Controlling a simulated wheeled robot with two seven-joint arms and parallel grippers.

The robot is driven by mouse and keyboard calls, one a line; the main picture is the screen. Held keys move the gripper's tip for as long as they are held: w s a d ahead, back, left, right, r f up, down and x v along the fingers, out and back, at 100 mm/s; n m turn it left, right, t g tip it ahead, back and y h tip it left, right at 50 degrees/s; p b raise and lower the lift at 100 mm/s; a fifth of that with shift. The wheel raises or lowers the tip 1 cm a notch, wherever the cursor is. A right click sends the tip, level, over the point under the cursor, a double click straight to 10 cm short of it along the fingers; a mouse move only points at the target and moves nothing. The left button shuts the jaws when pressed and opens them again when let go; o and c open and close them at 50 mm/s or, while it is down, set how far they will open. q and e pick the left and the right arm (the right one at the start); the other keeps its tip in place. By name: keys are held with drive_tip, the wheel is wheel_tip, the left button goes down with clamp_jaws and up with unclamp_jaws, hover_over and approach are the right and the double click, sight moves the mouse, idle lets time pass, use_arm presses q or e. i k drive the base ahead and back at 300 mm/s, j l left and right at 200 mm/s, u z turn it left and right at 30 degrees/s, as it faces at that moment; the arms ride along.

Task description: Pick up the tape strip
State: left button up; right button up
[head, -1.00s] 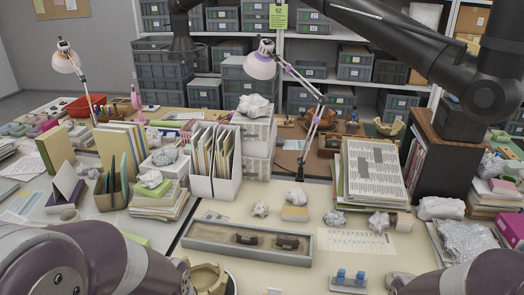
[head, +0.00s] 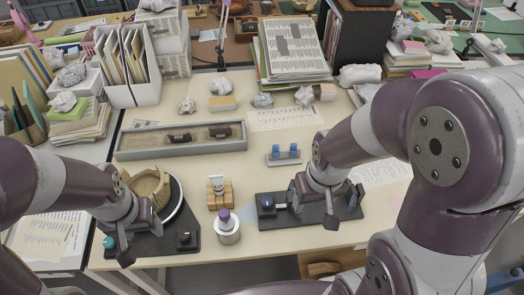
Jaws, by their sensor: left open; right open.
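A wooden block stand (head: 219,196) sits in the middle front of the table. A small pale strip (head: 216,183) stands upright on it; this looks like the tape strip, though it is small. My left gripper (head: 133,238) is open over the left dark base, beside a tan, broken-rimmed bowl (head: 150,186). My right gripper (head: 315,207) is open above a black plate (head: 270,217) on the right, apart from the stand. The forearms hide part of both bases, and the fingertips are only partly visible.
A jar with a purple top (head: 227,226) stands just in front of the stand. A grey sand tray (head: 182,139) with dark pieces lies behind. A small rack with blue items (head: 284,153) is behind right. Crumpled paper lumps and paper stacks line the back.

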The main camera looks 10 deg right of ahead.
sight(293, 147)
drive_tip(key=k, duration=0.6)
drive_tip(key=j+z, duration=0.1)
drive_tip(key=z, duration=0.35)
drive_tip(key=i+j+z, duration=0.1)
drive_tip(key=z, duration=0.4)
drive_tip(key=j+z, duration=0.2)
drive_tip(key=z, duration=0.25)
drive_tip(key=j+z, duration=0.15)
drive_tip(key=z, duration=0.35)
drive_tip(key=j+z, duration=0.15)
drive_tip(key=z, duration=0.3)
drive_tip(key=k+j, duration=0.15)
drive_tip(key=j, duration=0.25)
drive_tip(key=k+j, duration=0.2)
drive_tip(key=j, duration=0.2)
drive_tip(key=z, duration=0.05)
